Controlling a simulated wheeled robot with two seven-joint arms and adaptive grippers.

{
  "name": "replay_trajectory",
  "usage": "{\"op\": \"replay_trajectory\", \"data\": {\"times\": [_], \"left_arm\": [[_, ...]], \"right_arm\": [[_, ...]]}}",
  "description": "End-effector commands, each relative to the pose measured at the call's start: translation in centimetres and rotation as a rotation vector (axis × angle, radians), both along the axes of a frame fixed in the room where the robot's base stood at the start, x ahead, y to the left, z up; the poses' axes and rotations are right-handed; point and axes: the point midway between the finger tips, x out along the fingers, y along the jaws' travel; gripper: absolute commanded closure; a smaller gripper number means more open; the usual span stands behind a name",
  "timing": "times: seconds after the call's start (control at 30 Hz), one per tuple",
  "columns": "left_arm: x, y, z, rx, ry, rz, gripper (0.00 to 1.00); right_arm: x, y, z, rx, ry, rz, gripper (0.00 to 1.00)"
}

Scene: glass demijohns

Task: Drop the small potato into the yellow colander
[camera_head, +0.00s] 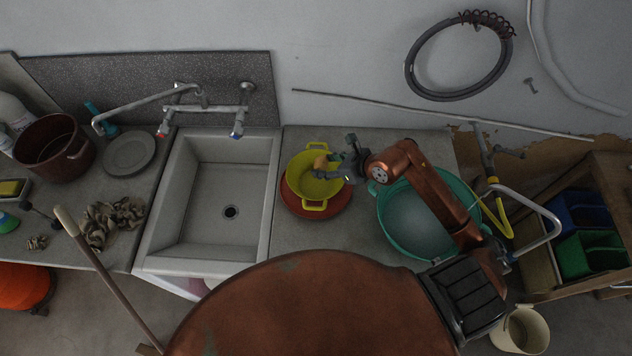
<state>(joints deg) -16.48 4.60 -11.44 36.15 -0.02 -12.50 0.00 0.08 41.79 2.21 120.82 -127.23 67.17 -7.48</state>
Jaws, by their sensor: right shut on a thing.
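The yellow colander (314,205) stands on an orange-red plate (288,201) on the counter, to the right of the sink. My right gripper (328,168) is over the right part of the colander, its arm coming in from the right. It is shut on the small potato (320,162), a tan lump at its fingertips above the colander's back half. The height of the potato over the colander's bottom is hard to tell from above. The fingers partly cover the colander's inside. My left gripper is not in the picture.
A teal basin (405,243) stands right of the colander, under my right arm. The sink (202,244) with its tap is to the left. A brown pot (52,150), a grey plate (129,152) and a striped cloth (112,220) lie farther left.

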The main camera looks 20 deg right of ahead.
Motion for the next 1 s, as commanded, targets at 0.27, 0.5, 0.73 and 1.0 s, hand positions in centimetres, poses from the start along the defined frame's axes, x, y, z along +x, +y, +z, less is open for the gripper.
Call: {"op": "replay_trajectory", "data": {"times": [0.27, 0.5, 0.73, 1.0], "left_arm": [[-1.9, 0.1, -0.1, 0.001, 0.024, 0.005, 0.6], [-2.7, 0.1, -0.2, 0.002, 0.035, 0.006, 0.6], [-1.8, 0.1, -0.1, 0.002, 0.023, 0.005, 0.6], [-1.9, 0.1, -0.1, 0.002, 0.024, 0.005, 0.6]], "right_arm": [[0.0, 0.0, 0.1, 0.0, -0.001, 0.0, 0.44], [0.0, 0.0, 0.1, 0.0, -0.001, 0.0, 0.34], [-0.2, -0.1, 0.2, 0.0, 0.0, 0.0, 0.34], [-2.9, -1.6, 3.0, -0.004, -0.001, -0.001, 0.34]]}}
